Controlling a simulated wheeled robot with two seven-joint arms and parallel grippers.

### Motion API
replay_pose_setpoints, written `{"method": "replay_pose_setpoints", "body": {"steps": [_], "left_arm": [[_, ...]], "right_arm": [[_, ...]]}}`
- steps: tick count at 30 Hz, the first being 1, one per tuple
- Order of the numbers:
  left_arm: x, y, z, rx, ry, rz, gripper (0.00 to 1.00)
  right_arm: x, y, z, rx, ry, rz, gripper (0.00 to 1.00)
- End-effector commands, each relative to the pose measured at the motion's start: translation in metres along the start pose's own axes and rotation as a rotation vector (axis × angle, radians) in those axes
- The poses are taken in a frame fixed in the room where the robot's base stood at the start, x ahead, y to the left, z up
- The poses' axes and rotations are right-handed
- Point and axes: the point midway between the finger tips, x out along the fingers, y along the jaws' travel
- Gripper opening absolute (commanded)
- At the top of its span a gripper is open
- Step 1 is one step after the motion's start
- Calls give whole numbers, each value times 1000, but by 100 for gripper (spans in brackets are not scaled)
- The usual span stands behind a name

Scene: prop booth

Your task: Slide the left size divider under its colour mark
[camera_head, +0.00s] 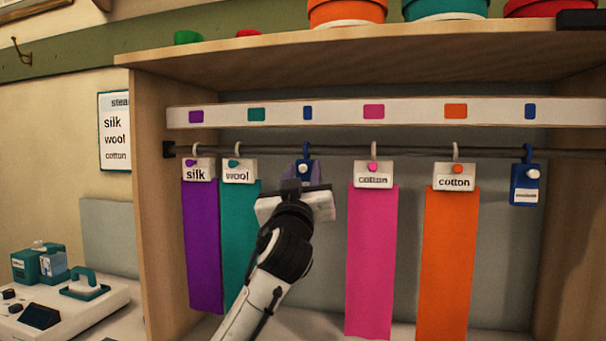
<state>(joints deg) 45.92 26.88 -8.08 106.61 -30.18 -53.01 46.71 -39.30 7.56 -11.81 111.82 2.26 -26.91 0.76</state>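The left size divider (305,153) is a blue tag with a pale round peg, hanging by its hook on the dark rail. Its lower part is hidden behind my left gripper (305,178). A blue colour mark (308,112) is on the white strip almost straight above it. My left gripper reaches up from below, its fingers around the divider's front; whether they are closed on it is not clear. A second blue divider (526,185) hangs at the right end of the rail, below another blue mark (530,111). My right gripper is not in view.
Purple silk (202,245), teal wool (238,220), pink (372,260) and orange cotton (447,260) cloths hang from the rail (410,152) on both sides of the gripper. The rail is clear between the orange cloth and the right divider. Shelf walls enclose both sides.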

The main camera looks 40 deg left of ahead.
Motion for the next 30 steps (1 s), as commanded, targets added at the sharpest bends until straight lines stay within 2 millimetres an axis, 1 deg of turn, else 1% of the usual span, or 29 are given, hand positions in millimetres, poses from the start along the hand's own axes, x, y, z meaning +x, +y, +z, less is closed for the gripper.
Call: {"method": "replay_pose_setpoints", "body": {"steps": [4,7,11,15,21,25,30], "left_arm": [[0,0,0,-1,0,1,33],[-7,1,1,-3,0,2,33],[-27,0,2,-4,1,3,33],[-56,0,3,-5,-1,3,33],[-89,0,2,-4,-1,1,33],[-100,0,1,-1,0,1,33],[-104,0,0,-1,0,0,33]], "right_arm": [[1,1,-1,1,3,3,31],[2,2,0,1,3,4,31],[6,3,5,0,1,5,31],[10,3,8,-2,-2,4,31],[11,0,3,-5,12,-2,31],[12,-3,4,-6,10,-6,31],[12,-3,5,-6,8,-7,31]]}}
